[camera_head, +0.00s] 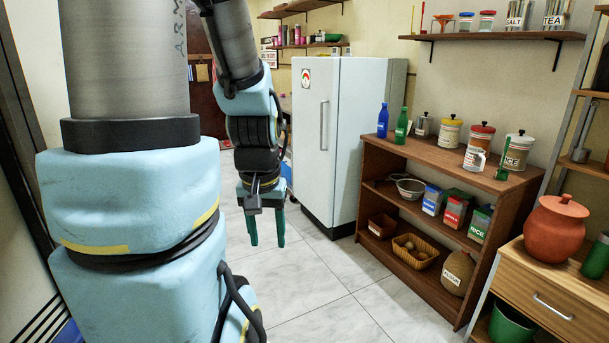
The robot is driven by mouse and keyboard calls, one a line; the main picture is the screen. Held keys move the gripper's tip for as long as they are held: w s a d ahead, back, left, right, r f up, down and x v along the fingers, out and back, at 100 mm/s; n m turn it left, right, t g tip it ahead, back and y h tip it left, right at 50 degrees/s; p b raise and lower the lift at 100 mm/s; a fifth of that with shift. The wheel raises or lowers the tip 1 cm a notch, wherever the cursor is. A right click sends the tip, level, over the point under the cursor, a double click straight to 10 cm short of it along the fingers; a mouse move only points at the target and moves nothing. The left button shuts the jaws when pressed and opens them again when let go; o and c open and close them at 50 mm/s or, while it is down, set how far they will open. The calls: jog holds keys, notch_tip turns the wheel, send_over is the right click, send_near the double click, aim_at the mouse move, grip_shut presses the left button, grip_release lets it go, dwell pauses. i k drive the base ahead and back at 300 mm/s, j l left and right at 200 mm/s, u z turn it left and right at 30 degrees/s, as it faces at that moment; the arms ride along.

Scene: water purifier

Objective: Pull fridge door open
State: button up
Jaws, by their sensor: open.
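The white fridge (349,130) stands at the back, left of the wooden shelf unit. Its front door (308,150) faces left and looks shut.
A brown shelf unit (438,148) with bottles, jars and boxes stands right of the fridge. A wooden cabinet (552,296) with an orange pot (556,227) is at the right front. The tiled floor (345,300) between is clear.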

aim_at(315, 81)
jog(key=i, duration=0.7)
jog(key=i+u, duration=0.15)
jog(key=i, duration=0.5)
jog(key=i+l, duration=0.2)
jog(key=i, duration=0.5)
jog(key=i+l+u, duration=0.1)
jog(key=i+u, duration=0.2)
jog(key=i+l+u, duration=0.25)
jog(key=i, duration=0.25)
jog(key=i+l+u, duration=0.3)
jog(key=i+j, duration=0.1)
